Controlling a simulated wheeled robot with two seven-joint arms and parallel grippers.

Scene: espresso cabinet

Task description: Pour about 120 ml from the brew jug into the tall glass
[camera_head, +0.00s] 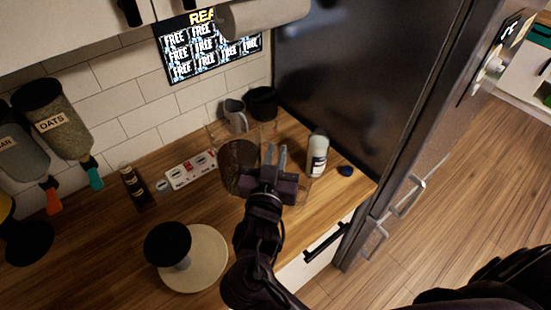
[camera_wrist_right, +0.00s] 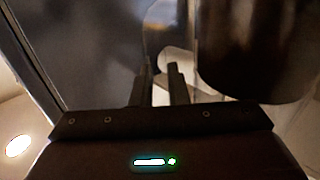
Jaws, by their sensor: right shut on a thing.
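The brew jug (camera_head: 238,165) is a clear vessel with dark brown liquid, standing or held above the counter at the back. My right gripper (camera_head: 275,158) is at the jug's right side, its fingers pointing to the back wall. It is shut on the jug, apparently at the handle. In the right wrist view, the dark jug body (camera_wrist_right: 255,50) fills the upper right, with the close-set fingertips (camera_wrist_right: 160,82) beside it. I cannot make out the tall glass clearly; a faint clear edge shows near the gripper. My left gripper is out of view.
A grey mug (camera_head: 235,115) and black cup (camera_head: 262,103) stand behind the jug. A white bottle (camera_head: 318,155) and dark blue cap (camera_head: 345,171) are right, near the dark fridge (camera_head: 345,80). A power strip (camera_head: 190,171), small dark bottle (camera_head: 133,187) and round board (camera_head: 212,262) are left.

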